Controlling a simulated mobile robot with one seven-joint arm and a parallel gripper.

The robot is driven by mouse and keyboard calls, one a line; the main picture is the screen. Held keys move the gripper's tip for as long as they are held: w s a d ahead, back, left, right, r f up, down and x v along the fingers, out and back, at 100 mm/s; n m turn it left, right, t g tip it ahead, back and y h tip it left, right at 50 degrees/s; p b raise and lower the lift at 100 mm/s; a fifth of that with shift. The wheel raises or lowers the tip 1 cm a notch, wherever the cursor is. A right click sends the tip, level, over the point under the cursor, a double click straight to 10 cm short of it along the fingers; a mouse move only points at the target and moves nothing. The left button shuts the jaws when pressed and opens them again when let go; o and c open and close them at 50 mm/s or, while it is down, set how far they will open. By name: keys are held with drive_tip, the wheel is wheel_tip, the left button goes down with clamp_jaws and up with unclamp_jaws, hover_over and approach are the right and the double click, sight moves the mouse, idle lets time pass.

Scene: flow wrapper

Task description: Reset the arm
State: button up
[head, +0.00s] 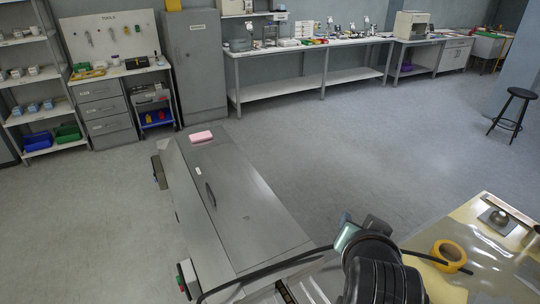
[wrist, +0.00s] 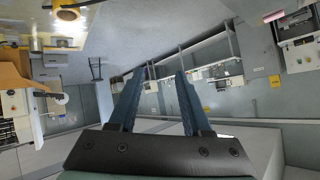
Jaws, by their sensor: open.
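My gripper (wrist: 161,75) shows in the wrist view with its two blue-grey fingers apart and nothing between them. The fingers point out into the room, above the floor, and touch nothing that I can see. In the head view my dark arm (head: 382,272) rises at the bottom, between the long grey machine and the yellow-topped table. The fingers cannot be made out clearly there. The wrist view is roughly upside down.
The grey machine (head: 240,205) carries a pink block (head: 201,137) at its far end. The yellow-topped table (head: 470,212) at right holds a yellow tape roll (head: 449,252) and a metal domed piece (head: 497,218). A black stool (head: 514,108) stands beyond. Open floor lies between.

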drive_tip(key=w+a+r+n+t, duration=0.15)
drive_tip(key=a+r+t, duration=0.35)
drive_tip(key=r, duration=0.7)
drive_tip(key=a+r+n+t, duration=0.35)
drive_tip(key=a+r, duration=0.25)
drive_tip(key=r, duration=0.7)
drive_tip(key=s+a+r+n+t+y, duration=0.1)
drive_tip(key=s+a+r+t+y, duration=0.1)
drive_tip(key=s+a+r+t, duration=0.2)
drive_tip(key=s+a+r+n+t+y, duration=0.1)
drive_tip(key=s+a+r+t+y, duration=0.1)
drive_tip(key=s+r, duration=0.5)
wheel_tip(320, 180, up, 5)
drive_tip(key=shift+s+a+f+n+t, duration=0.1)
drive_tip(key=shift+s+a+n+t, duration=0.3)
drive_tip(key=shift+a+t, duration=0.65)
drive_tip(key=shift+d, duration=0.2)
drive_tip(key=shift+f, duration=0.1)
